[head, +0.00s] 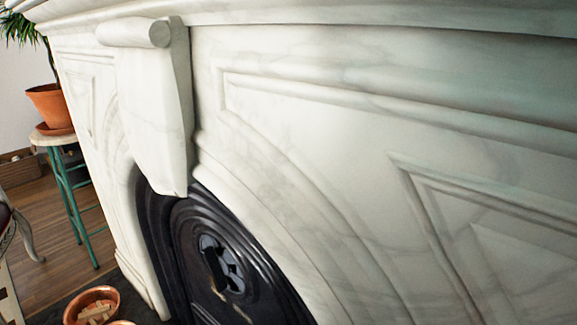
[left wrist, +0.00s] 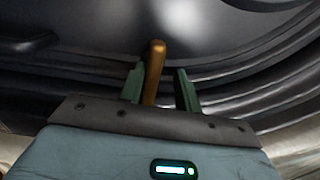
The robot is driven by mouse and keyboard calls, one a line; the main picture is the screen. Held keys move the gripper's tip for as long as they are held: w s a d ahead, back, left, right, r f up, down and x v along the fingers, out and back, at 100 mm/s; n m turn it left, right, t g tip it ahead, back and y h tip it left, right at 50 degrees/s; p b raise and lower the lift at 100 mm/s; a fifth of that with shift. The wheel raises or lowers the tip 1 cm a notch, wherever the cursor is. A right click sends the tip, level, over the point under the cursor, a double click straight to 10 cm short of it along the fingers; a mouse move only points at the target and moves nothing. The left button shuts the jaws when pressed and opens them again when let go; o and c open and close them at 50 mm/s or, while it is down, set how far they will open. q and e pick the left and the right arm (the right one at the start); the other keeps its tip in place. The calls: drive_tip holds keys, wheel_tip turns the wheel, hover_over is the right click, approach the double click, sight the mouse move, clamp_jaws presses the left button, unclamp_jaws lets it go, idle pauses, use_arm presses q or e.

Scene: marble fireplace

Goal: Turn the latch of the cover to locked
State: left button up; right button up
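The black arched cover (head: 190,245) of the fireplace shows low in the head view, with a round vent (head: 221,263) in it. A brass latch handle (left wrist: 155,68) points up between the two green fingers of my left gripper (left wrist: 160,88) in the left wrist view. The fingers are apart, and a gap shows between the handle and the right-hand finger. The handle is close to the left-hand finger; I cannot tell whether they touch. A small brass-coloured piece shows low on the cover in the head view, too small to identify. My right gripper is out of view.
The white marble surround (head: 300,110) fills most of the head view, with a protruding keystone (head: 155,105) above the cover. A terracotta bowl (head: 92,303) with wooden pieces stands at lower left. A potted plant (head: 50,105) on a green-legged stool (head: 75,205) stands at far left.

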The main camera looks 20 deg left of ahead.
use_arm(q)
drive_tip(key=shift+o, duration=0.3)
drive_tip(key=shift+s+d+f, duration=0.1)
drive_tip(key=shift+d, duration=0.05)
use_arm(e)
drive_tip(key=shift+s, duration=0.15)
use_arm(q)
drive_tip(key=shift+s, duration=0.15)
drive_tip(key=p+v, duration=0.1)
drive_tip(key=v, duration=0.7)
drive_tip(key=shift+r, duration=0.45)
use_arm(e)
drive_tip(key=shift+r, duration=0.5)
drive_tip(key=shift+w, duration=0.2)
use_arm(q)
drive_tip(key=shift+f, duration=0.1)
